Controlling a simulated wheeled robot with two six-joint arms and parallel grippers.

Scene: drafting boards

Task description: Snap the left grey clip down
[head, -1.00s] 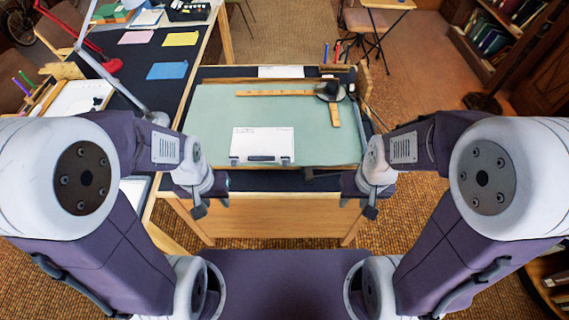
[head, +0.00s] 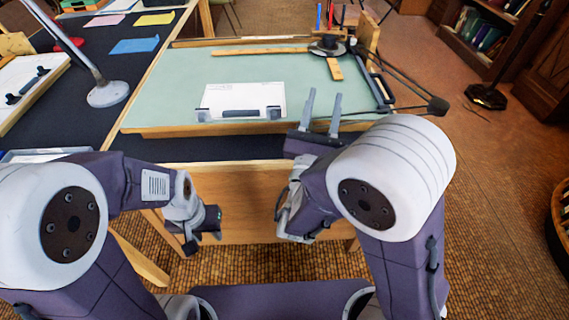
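A white flat case (head: 245,97) lies on the pale green drafting board (head: 170,92), its front edge towards me. That edge has a grey handle in the middle, a small grey left clip (head: 203,115) and a grey right clip (head: 274,112). The clips are too small to tell whether they are up or down. My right gripper (head: 323,96) is open and empty, its fingers pointing away from me, to the right of the case and apart from it. My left gripper (head: 190,247) hangs low in front of the desk, well short of the case; its opening is unclear.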

